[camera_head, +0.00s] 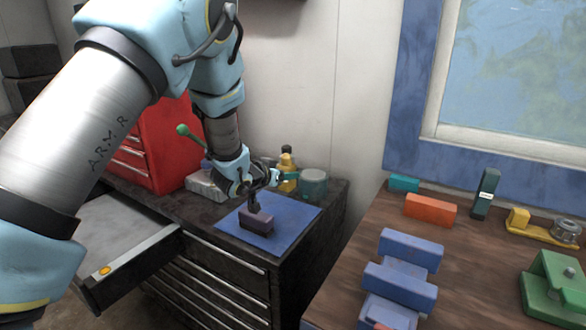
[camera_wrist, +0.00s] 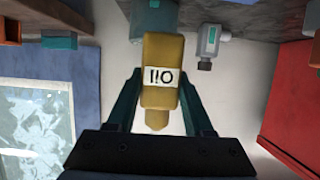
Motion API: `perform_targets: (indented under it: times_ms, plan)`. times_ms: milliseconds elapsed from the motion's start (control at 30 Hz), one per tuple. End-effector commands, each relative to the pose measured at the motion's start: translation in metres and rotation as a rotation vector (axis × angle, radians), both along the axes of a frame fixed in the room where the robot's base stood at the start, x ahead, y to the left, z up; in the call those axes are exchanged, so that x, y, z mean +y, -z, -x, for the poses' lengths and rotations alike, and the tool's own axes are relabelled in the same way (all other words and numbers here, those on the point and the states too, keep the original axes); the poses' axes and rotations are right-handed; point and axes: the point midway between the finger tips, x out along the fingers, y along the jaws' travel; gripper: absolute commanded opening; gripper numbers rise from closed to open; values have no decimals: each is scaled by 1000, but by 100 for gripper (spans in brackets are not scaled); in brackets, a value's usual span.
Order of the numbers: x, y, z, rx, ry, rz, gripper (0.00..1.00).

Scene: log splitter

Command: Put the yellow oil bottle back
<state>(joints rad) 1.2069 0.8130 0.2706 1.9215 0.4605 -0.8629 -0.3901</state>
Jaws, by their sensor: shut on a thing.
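The yellow oil bottle (camera_head: 287,168) with a dark cap is over the far part of the dark cabinet's top, beside a glass jar. In the wrist view the bottle (camera_wrist: 161,105) appears upside down, with a white "OIL" label. My gripper (camera_head: 282,178) is shut on the bottle, and its teal fingers (camera_wrist: 160,100) press on both sides. I cannot tell whether the bottle's base touches the cabinet top.
The glass jar (camera_head: 313,184) stands close on the right. A blue mat (camera_head: 288,222) with a dark block (camera_head: 256,222) lies in front. A drawer (camera_head: 125,250) stands open at left. The red toolbox (camera_head: 150,160) is behind my arm. The wooden table (camera_head: 465,262) holds several blocks.

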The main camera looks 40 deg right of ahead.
Motion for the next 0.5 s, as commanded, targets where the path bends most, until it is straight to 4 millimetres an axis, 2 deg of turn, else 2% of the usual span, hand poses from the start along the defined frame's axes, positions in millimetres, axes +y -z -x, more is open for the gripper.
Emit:
perform_targets:
  times_ms: [267,500]
  plan:
    - [0,13,0,0,0,0,0]
    - [0,38,0,-1,0,-1,0]
